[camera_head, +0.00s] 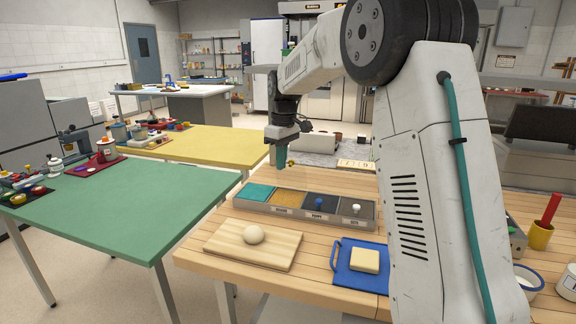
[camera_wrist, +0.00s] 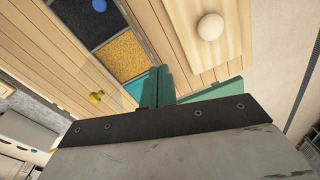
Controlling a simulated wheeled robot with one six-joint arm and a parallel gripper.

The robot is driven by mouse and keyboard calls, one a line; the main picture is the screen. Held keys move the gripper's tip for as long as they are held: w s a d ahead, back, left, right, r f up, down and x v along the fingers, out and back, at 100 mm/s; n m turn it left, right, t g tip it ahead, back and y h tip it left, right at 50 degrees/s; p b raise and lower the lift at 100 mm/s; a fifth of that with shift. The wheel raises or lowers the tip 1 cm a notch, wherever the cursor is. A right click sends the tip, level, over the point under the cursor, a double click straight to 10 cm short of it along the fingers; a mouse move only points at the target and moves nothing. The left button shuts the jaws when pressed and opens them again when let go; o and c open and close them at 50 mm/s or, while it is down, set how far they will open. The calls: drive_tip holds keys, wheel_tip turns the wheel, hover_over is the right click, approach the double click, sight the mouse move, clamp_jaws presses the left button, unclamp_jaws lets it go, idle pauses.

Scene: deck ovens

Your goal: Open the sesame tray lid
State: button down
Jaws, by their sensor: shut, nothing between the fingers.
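The long grey topping tray (camera_head: 268,212) stands on the wooden table, with small labels on its front. Its golden, grainy sesame section (camera_head: 283,201) shows in the wrist view too (camera_wrist: 122,54). No knob is visible on that section. A teal section (camera_head: 257,192) lies to its left. Dark sections with a blue knob (camera_head: 318,203) and a white knob (camera_head: 356,209) lie to its right. A small yellow knob (camera_wrist: 95,96) appears beyond the tray, over the wood; what it belongs to is unclear. My gripper (camera_head: 283,163) is shut and empty, pointing down above the tray's back left.
A wooden board (camera_head: 222,241) with a dough ball (camera_head: 253,235) lies in front of the tray. A blue board (camera_head: 344,274) with a pale block (camera_head: 365,260) is beside it. A green table (camera_head: 125,205) and a yellow table (camera_head: 220,145) stand to the left.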

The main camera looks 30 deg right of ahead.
drive_tip(key=a+n+h, duration=0.1)
drive_tip(key=n+h, duration=0.1)
drive_tip(key=n, duration=0.2)
drive_tip(key=n+t+h, duration=0.3)
drive_tip(key=n+t, duration=0.2)
drive_tip(key=n, duration=1.2)
approach(292, 172)
drive_tip(key=shift+w+d+f, duration=0.1)
drive_tip(key=shift+w+f, duration=0.25)
drive_tip(key=shift+f, duration=0.35)
drive_tip(key=shift+w+f, duration=0.4)
drive_tip(key=shift+f, duration=0.3)
drive_tip(key=shift+w+d+f, duration=0.1)
drive_tip(key=shift+w+f, duration=0.25)
drive_tip(key=shift+f, duration=0.35)
drive_tip(key=shift+r, duration=0.1)
